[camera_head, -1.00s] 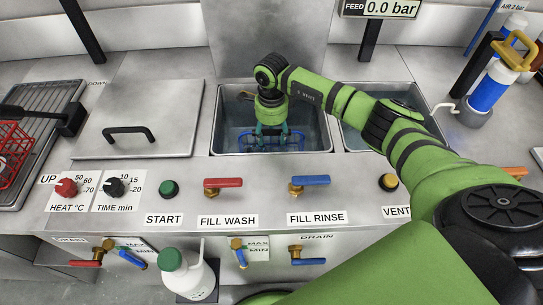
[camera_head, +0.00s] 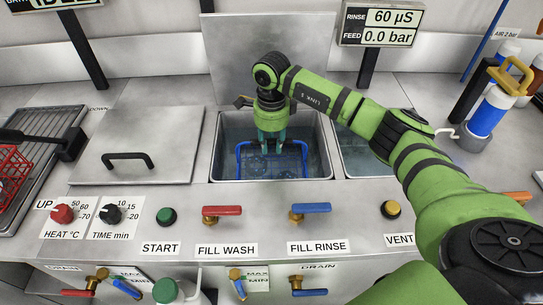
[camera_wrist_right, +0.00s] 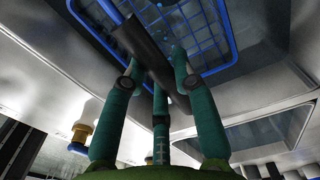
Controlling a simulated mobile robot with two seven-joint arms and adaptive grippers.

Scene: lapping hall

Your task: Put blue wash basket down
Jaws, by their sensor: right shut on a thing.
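The blue wash basket (camera_head: 237,160) is a blue wire frame in the open left tank (camera_head: 222,128), behind the FILL WASH and FILL RINSE labels. My right gripper (camera_head: 272,148) points down into this tank and is shut on the basket's handle. In the right wrist view the fingers (camera_wrist_right: 158,82) close around a dark grip (camera_wrist_right: 142,48) on the blue frame, and the basket's mesh (camera_wrist_right: 195,35) lies beyond. I cannot tell whether the basket touches the tank floor. My left gripper is not in view.
A second tank (camera_head: 358,155) lies to the right, partly behind my right arm. A closed lid (camera_head: 140,150) with a black handle is left of the tank. Red (camera_head: 221,211) and blue (camera_head: 310,208) valve levers line the front edge. A red basket (camera_head: 12,170) stands far left.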

